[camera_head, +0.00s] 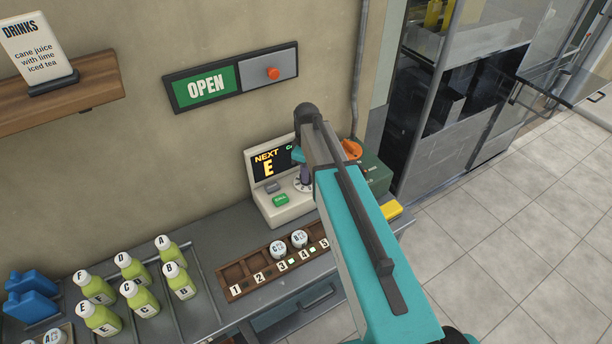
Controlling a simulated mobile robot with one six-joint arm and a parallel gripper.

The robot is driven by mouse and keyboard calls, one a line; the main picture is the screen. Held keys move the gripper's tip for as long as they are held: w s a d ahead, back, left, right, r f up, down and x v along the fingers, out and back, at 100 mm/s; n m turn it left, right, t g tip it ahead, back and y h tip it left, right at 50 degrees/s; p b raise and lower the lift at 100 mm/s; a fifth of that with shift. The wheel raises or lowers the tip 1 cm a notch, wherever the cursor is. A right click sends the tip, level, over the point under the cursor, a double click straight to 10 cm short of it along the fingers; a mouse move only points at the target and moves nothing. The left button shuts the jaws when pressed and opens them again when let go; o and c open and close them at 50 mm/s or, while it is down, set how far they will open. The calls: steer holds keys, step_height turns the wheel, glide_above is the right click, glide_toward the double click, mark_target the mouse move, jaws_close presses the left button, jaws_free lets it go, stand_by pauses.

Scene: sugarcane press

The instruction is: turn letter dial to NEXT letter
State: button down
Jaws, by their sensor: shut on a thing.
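The call box (285,208) is a cream console against the wall on the counter. Its dark display (268,166) shows NEXT with a large E in yellow; green text starting with C is partly hidden by my arm. The letter dial (299,186) is on the console's right side, with a pale marked disc, mostly covered. My gripper (304,176) comes down from above onto the dial and is shut on its knob; the fingertips are small and partly hidden by my teal arm. A green button (280,199) and a grey button (272,187) sit left of the dial.
A wooden rack (262,283) with numbered slots holds two lettered round-topped items. Several lettered juice bottles (139,299) stand at left. A dark green box with an orange knob (352,149) stands right of the console. An OPEN sign (206,88) hangs above.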

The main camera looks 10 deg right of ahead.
steer(key=m+b, duration=0.2)
steer(key=m, duration=0.2)
steer(key=shift+f, duration=0.1)
steer(key=shift+m+b, duration=0.6)
steer(key=shift+m, duration=0.9)
steer(key=c, duration=1.8)
jaws_free()
steer(key=shift+r+b, duration=2)
steer(key=shift+r, duration=5)
steer(key=shift+s, duration=0.1)
